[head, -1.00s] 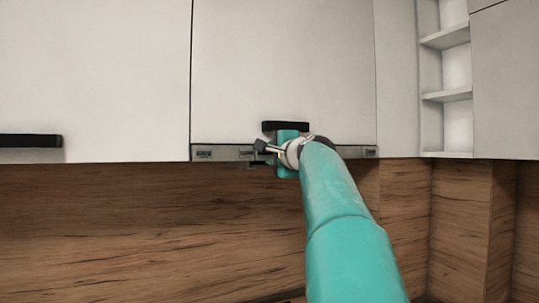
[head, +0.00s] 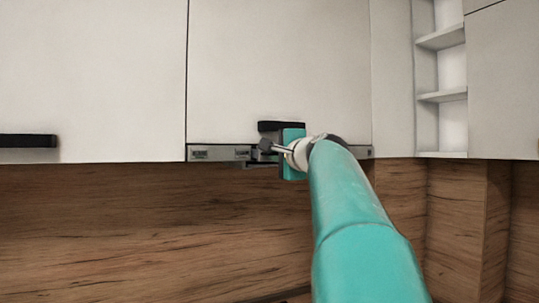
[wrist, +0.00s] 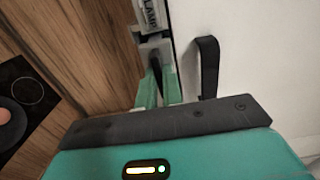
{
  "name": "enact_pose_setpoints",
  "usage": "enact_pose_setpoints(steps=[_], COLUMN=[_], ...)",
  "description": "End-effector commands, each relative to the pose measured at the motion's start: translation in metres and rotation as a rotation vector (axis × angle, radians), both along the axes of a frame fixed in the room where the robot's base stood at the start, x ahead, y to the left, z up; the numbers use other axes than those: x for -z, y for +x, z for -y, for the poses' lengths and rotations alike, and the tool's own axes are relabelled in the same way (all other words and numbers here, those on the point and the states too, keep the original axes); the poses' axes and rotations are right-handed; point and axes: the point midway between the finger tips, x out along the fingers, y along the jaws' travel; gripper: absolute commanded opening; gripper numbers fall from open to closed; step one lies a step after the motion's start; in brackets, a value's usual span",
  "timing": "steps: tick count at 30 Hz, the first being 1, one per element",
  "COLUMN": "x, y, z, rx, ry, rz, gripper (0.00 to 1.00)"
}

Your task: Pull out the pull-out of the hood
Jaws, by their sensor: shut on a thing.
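The hood is a slim grey strip (head: 220,153) under the white wall cabinet, with small labelled panels on its front. It also shows in the wrist view (wrist: 148,14), running up to the top edge. My gripper (head: 268,150) is at the middle of this strip, just below a black door handle. In the wrist view its green fingers (wrist: 157,88) are closed around a narrow dark part at the hood's front, which I take to be the pull-out's grip. The fingers and my arm hide much of the pull-out, so how far out it is cannot be told.
The cabinet's black handle (head: 281,126) is close above my gripper, and beside the fingers in the wrist view (wrist: 208,66). Open shelves (head: 441,70) are at the right. The wooden splashback (head: 130,225) is below. A dark hob (wrist: 22,100) shows at the wrist view's left.

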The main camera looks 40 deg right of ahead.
Motion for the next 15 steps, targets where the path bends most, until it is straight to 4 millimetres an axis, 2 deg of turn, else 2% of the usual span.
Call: enact_pose_setpoints(steps=[3,7,10,15], x=[-0.001,-0.001,0.0,0.0], y=[-0.029,-0.053,-0.063,-0.068], z=[-0.009,-0.016,-0.019,-0.019], rx=[0.001,0.0,0.0,0.001], ry=[-0.002,-0.002,-0.002,-0.001], rz=[0.003,0.001,0.002,0.002], gripper=[0.0,0.0,0.0,0.0])
